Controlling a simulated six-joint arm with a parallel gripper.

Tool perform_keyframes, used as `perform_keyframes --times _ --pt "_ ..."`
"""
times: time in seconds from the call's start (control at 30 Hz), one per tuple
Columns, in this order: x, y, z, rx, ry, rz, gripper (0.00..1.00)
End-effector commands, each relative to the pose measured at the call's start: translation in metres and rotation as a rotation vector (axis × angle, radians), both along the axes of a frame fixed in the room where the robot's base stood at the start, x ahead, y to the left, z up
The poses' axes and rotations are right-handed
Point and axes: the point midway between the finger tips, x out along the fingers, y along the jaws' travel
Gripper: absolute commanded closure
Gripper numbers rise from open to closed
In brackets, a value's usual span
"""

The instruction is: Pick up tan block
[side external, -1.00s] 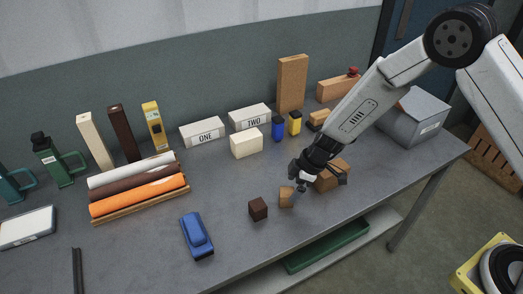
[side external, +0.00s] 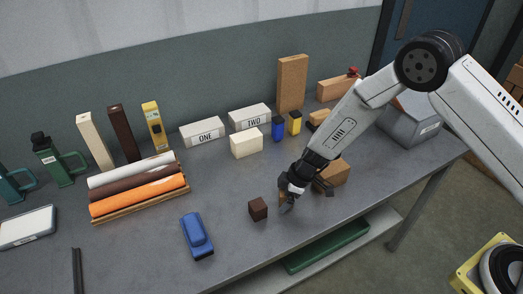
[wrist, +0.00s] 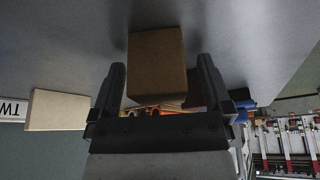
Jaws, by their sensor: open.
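A cream block (side external: 246,143) stands farther back. A blue toy car (side external: 197,236) is at the front left. The table's front edge is near.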

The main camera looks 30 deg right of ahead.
Motion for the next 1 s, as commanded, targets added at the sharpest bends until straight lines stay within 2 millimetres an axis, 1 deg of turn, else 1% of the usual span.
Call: perform_keyframes --times 0.5,0.53,0.57,0.6,0.67,0.7,0.77,0.8,0.83,0.87,1.0 --pt "0.0002 0.0003 -0.0009 0.000 0.000 0.000 0.00" --pt "0.0001 0.0003 -0.0010 0.000 0.000 0.000 0.03" --pt "0.0002 0.0003 -0.0009 0.000 0.000 0.000 0.13" --pt "0.0003 0.0003 -0.0009 0.000 0.000 0.000 0.25" --pt "0.0003 0.0003 -0.0009 0.000 0.000 0.000 0.44" --pt "0.0002 0.0003 -0.0009 0.000 0.000 0.000 0.57" --pt "0.0003 0.0003 -0.0009 0.000 0.000 0.000 0.76" --pt "0.0003 0.0003 -0.0009 0.000 0.000 0.000 0.89" --pt "0.0003 0.0003 -0.0009 0.000 0.000 0.000 0.98" --pt "0.0003 0.0003 -0.0008 0.000 0.000 0.000 1.00" --pt "0.0003 0.0003 -0.0008 0.000 0.000 0.000 1.00"
